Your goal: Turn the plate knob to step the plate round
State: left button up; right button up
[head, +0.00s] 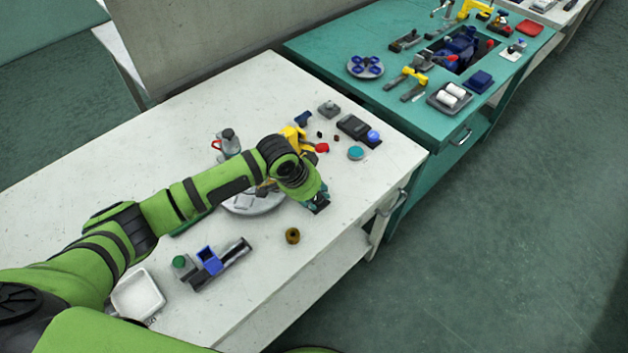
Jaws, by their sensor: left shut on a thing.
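The round light grey plate (243,208) lies on the white bench, and my left forearm hides much of it. My left gripper (319,205) is low at the plate's right side, with its fingers pointing down. It is shut on the plate knob, which the fingers and wrist hide almost wholly. How far the knob is turned cannot be seen. My right gripper is not in view.
A brown ring (292,236) lies just in front of the gripper. A blue and grey fixture (209,262) and a white tray (137,294) are at the near left. A yellow part (293,137), a teal disc (355,153) and a dark box (357,129) stand behind. The bench's front right is clear.

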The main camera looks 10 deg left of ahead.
pick_arm(q)
jog(key=n+p, duration=0.2)
jog(key=n+y+p, duration=0.1)
jog(key=n+p, duration=0.1)
jog(key=r+n+t+p, duration=0.1)
jog(key=p, duration=0.1)
jog(key=shift+d+n+y+p, duration=0.25)
jog(key=shift+n+y+p, duration=0.05)
jog(key=shift+n+y, duration=0.1)
jog(key=shift+w+f+n+y+p, duration=0.15)
jog(key=shift+n+y+p, duration=0.25)
jog(key=shift+n+p, duration=0.65)
jog(key=shift+n+y, duration=0.4)
jog(key=shift+n, duration=0.55)
jog(key=shift+n+p, duration=0.3)
jog(key=shift+p, duration=0.05)
jog(key=shift+w+a+n, duration=0.1)
jog(key=shift+w+n, duration=0.05)
jog(key=shift+n, duration=0.15)
jog(key=o, duration=1.1)
jog(key=shift+f, duration=0.2)
jog(key=shift+s, duration=0.2)
